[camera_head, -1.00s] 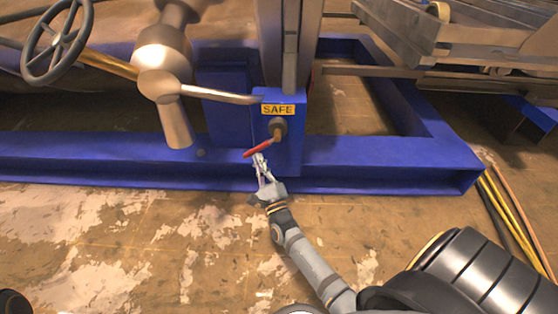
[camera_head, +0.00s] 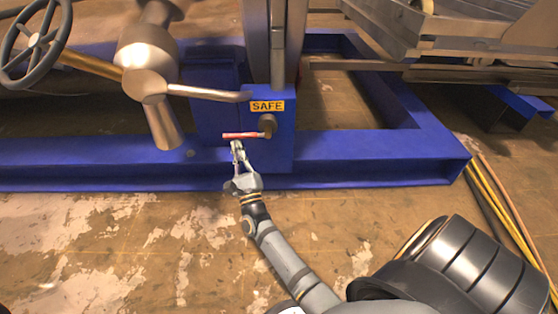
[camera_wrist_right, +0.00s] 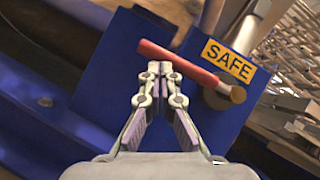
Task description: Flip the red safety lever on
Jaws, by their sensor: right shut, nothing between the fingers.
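The red safety lever (camera_head: 241,135) sticks out to the left from its round brass pivot (camera_head: 267,123), below the yellow SAFE label (camera_head: 267,106) on a blue box. It lies about level in the head view. In the right wrist view the red lever (camera_wrist_right: 178,62) runs slanted just beyond the fingertips. My right gripper (camera_head: 236,146) is shut and empty, just under the lever's outer part. In the wrist view its fingertips (camera_wrist_right: 159,68) meet at the lever's lower edge; I cannot tell whether they touch it. My left gripper is not in view.
A blue frame beam (camera_head: 380,158) runs along the floor behind my right arm. A metal rod and cylinder (camera_head: 146,55) hang left of the box. A handwheel (camera_head: 35,45) stands at the far left.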

